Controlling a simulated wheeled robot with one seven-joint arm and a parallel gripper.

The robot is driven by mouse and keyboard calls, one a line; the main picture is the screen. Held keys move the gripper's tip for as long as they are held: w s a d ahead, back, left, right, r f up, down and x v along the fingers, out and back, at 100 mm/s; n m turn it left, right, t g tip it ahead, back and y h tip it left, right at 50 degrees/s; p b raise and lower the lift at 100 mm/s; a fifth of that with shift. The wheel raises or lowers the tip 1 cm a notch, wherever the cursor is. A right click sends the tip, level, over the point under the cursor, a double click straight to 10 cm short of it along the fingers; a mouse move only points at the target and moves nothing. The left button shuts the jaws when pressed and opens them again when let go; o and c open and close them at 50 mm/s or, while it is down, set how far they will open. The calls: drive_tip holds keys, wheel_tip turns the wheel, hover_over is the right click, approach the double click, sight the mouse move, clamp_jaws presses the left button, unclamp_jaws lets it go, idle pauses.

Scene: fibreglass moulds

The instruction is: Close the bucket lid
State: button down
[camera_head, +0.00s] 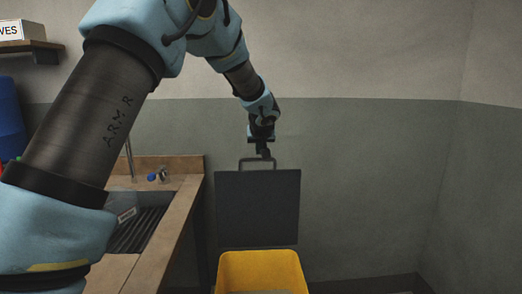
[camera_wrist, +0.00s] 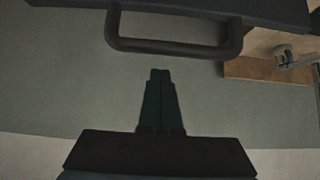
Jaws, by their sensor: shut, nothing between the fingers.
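The yellow bucket (camera_head: 262,267) stands low on the floor in the head view, its bottom cut off by the frame. Its dark grey lid (camera_head: 258,208) stands upright and open behind it, with a bar handle (camera_head: 258,162) on its top edge. My gripper (camera_head: 263,154) is at the handle in the head view. In the wrist view my gripper (camera_wrist: 160,72) is shut, its fingertips together and empty, a short way from the dark handle (camera_wrist: 175,48). A gap shows between fingertips and handle there. The lid's edge (camera_wrist: 180,8) shows at the top.
A wooden counter (camera_head: 178,215) with a sink (camera_head: 140,228) and tap is left of the bucket. A blue container (camera_head: 9,120) stands at the far left, under a shelf (camera_head: 35,50) with a box. The grey wall (camera_head: 370,190) is close behind the lid. Space right of the bucket looks clear.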

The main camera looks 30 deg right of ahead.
drive_tip(key=shift+s+a+f, duration=0.1)
drive_tip(key=shift+s+a, duration=0.35)
drive_tip(key=shift+s, duration=0.45)
drive_tip(key=shift+s+a+f, duration=0.1)
drive_tip(key=shift+s+a, duration=0.35)
drive_tip(key=shift+s, duration=0.4)
drive_tip(key=shift+s+f+b, duration=0.1)
drive_tip(key=shift+s+b, duration=0.05)
drive_tip(key=shift+b, duration=0.3)
